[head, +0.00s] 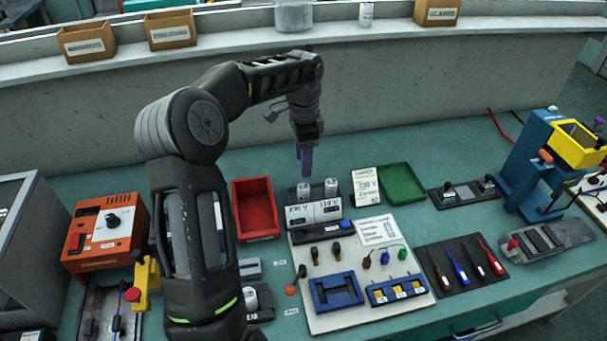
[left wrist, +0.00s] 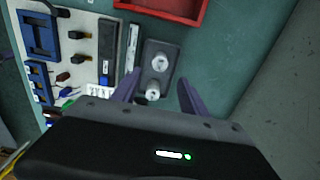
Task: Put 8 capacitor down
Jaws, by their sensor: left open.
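Two short white cylinders, which look like the capacitors, stand upright in a grey holder (head: 314,214) at the middle of the table. In the head view one is on the left (head: 304,190) and one on the right (head: 331,187); which is the 8 capacitor I cannot read. My left gripper (head: 306,172) points down above and behind the holder, its purple fingers apart from it. In the left wrist view the open, empty fingers (left wrist: 158,92) show around the near cylinder (left wrist: 152,95), with the far cylinder (left wrist: 159,65) beyond. My right gripper is out of view.
A red tray (head: 254,208) lies left of the holder and a green tray (head: 401,184) to the right. A board (head: 350,317) with blue fixtures is in front. Screwdrivers lie on a dark mat (head: 436,282). An orange box (head: 106,233) stands left; a concrete wall (head: 400,107) rises behind.

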